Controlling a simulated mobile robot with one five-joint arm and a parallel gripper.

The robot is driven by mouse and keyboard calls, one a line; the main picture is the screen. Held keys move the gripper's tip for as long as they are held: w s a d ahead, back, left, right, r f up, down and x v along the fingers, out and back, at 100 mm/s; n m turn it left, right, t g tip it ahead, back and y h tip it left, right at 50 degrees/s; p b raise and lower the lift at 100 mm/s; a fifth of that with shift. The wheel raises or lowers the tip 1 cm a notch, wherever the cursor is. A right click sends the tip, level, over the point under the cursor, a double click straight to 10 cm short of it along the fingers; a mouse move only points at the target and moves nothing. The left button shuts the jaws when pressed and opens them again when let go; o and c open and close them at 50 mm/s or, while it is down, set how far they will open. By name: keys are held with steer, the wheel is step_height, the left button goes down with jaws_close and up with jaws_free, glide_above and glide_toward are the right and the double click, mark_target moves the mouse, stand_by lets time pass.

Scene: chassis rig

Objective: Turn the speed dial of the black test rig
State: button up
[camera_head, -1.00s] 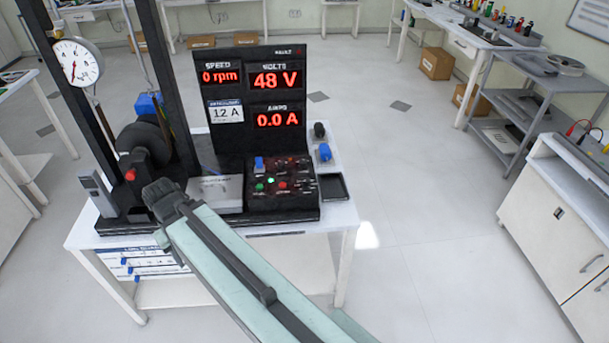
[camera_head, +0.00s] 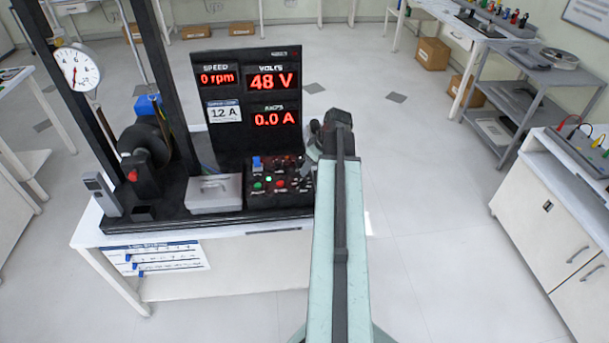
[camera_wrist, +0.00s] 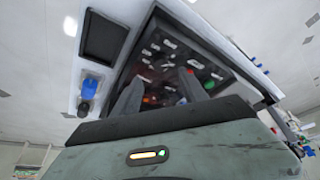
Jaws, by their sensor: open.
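The black test rig (camera_head: 150,222) stands on a white table, with a display panel (camera_head: 249,95) showing 0 rpm, 48 V and 0.0 A. Its control box (camera_head: 262,203) carries a blue-topped part, green and red lights or buttons, and small dark knobs. I cannot tell which is the speed dial. The control box also shows, tilted and blurred, in the wrist view (camera_wrist: 165,50). My gripper (camera_wrist: 162,90) is open, with its two dark fingers apart and the control box beyond them. In the head view my arm hides the fingertips and the box's right side.
A grey box (camera_head: 214,193) lies left of the control box. A black tray (camera_wrist: 104,37) and a blue part (camera_wrist: 91,84) lie beside the box in the wrist view. A gauge (camera_head: 78,68) hangs at the left.

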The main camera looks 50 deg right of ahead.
mark_target(304, 179)
steer(key=b+x, duration=0.7)
steer(key=x, duration=0.1)
steer(key=shift+s, duration=0.1)
steer(key=shift+r, duration=0.1)
steer(key=shift+c, duration=0.3)
steer(key=c, duration=1)
steer(key=shift+d, duration=0.2)
jaws_close()
steer(key=shift+a, duration=0.2)
